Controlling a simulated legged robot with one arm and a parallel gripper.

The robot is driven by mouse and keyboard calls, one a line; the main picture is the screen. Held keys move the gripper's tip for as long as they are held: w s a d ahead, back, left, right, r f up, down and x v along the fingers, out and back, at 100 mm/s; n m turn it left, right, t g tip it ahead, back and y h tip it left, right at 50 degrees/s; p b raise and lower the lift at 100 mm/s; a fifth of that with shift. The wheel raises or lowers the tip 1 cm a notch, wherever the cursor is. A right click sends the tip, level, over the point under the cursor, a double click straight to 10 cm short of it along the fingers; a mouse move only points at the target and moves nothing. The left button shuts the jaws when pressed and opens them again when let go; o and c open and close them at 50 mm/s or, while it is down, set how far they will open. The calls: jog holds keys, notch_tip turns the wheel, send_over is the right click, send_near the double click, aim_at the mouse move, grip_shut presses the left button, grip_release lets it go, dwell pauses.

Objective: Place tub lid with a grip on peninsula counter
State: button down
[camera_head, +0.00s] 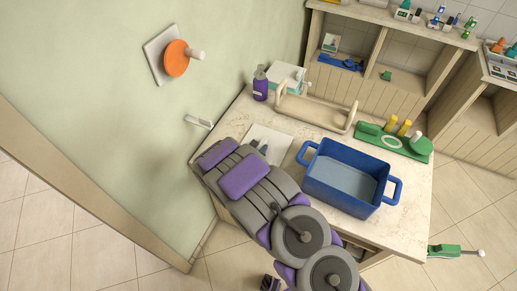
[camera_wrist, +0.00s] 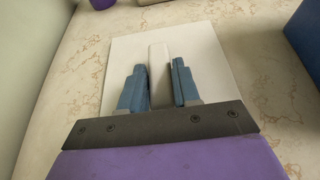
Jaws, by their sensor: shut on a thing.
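The tub lid (camera_wrist: 203,50) is a flat white square with a raised white grip (camera_wrist: 159,62) in its middle. My gripper (camera_wrist: 160,75) has its blue-grey fingers on both sides of that grip and holds it. In the head view the lid (camera_head: 277,137) is level at the left end of the marbled peninsula counter (camera_head: 408,195), partly hidden by my gripper (camera_head: 258,150). It lies on or just above the surface; I cannot tell which. A blue tub (camera_head: 347,178) with two handles stands open to the right of the lid.
A purple bottle (camera_head: 260,84) and a beige arched rail (camera_head: 315,108) stand at the counter's back. A green tray (camera_head: 407,149) with yellow items is at the right. The green wall (camera_head: 120,110) borders the counter's left end. Bare counter shows around the lid.

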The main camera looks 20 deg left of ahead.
jog(key=shift+a+f, duration=0.1)
jog(key=c, duration=0.8)
grip_release()
jog(key=p+v, duration=0.1)
jog(key=v, duration=1.1)
jog(key=shift+p, duration=0.35)
